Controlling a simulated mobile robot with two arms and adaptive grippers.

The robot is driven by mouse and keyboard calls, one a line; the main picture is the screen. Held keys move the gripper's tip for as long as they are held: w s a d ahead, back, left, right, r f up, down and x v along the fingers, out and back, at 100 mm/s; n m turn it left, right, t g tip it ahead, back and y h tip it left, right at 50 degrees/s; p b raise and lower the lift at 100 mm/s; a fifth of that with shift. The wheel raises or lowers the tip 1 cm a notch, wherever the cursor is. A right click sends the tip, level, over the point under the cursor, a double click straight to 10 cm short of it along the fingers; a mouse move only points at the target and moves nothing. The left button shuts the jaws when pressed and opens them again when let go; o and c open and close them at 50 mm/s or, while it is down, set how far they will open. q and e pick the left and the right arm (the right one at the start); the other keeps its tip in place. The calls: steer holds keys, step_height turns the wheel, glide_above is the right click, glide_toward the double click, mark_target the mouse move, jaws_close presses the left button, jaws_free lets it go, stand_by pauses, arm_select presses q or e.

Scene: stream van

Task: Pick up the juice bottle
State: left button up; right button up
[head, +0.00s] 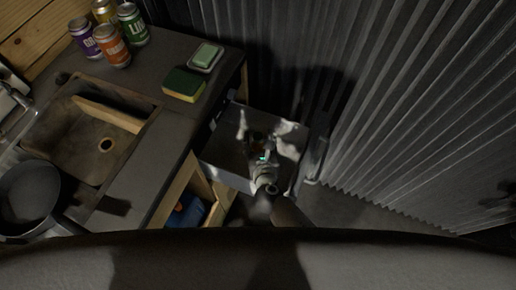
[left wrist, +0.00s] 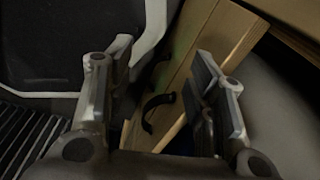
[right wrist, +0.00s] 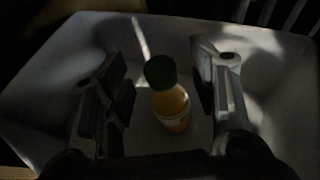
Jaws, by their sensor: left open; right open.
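The juice bottle (right wrist: 171,105) has a dark green cap and orange juice. In the right wrist view it stands inside a pale open bin (right wrist: 40,107), between the two fingers of my right gripper (right wrist: 163,95). The fingers are open and apart from the bottle. In the head view my right gripper (head: 265,140) is over the metal-looking bin (head: 224,171), and it hides most of the inside. My left gripper (left wrist: 160,85) shows only in the left wrist view. It is open and empty, in front of wooden drawers with dark handles.
A counter to the left carries several cans (head: 112,44), a green and yellow sponge (head: 184,84), a soap dish (head: 206,57), a sink (head: 85,140) and a dark pan (head: 28,192). A corrugated wall (head: 420,90) stands close behind and right of the bin.

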mark_target(258, 135)
steer(key=shift+x, duration=1.55)
jaws_close()
steer(key=shift+a, duration=0.1)
